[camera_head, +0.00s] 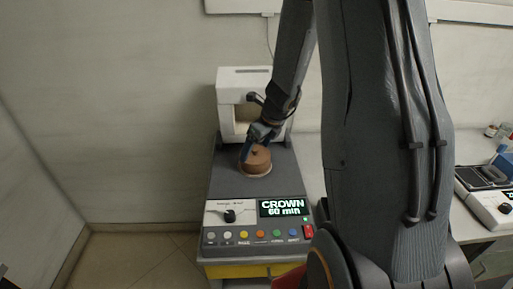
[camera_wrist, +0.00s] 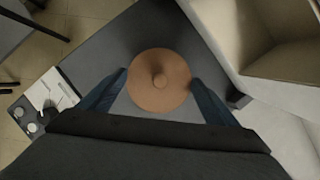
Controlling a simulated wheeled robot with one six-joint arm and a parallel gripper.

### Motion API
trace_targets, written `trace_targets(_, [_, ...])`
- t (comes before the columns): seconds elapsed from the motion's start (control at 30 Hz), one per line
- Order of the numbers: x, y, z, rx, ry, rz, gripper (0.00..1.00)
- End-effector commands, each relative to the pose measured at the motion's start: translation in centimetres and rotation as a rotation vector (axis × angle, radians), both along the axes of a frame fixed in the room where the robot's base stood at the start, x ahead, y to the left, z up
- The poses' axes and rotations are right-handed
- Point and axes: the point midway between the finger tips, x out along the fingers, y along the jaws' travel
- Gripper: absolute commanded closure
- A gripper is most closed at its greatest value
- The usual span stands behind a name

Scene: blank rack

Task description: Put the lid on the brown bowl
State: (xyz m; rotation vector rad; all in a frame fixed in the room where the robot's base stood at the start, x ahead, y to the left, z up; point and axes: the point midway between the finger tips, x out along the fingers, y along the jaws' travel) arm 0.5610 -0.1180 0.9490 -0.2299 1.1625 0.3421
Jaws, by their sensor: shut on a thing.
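The brown lid (camera_wrist: 160,92) is a round disc with a small knob, seen from above in the wrist view. My gripper (camera_wrist: 159,76) has one blue finger on each side of it and is shut on the lid. In the head view my gripper (camera_head: 257,147) reaches down over the lid. The wrist view hides the bowl under the lid.
A white unit (camera_head: 229,97) with an open recess stands right behind the bowl. The machine's front panel (camera_head: 238,236) has a dial, coloured buttons and a display reading "CROWN 60 min". A bench with another device (camera_head: 490,200) is at the right.

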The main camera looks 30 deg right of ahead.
Motion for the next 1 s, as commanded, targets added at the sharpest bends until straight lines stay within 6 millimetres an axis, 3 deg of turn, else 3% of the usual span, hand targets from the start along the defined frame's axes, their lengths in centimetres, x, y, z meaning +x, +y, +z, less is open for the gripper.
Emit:
trace_targets(0.43, [0.00, 0.00, -0.19, 0.000, 0.000, 0.000, 0.40])
trace_targets(0.47, [0.00, 0.00, -0.19, 0.000, 0.000, 0.000, 0.12])
trace_targets(0.53, [0.00, 0.00, -0.19, 0.000, 0.000, 0.000, 0.00])
trace_targets(1.0, [-0.03, 0.00, 0.06, 0.000, 0.000, 0.000, 0.00])
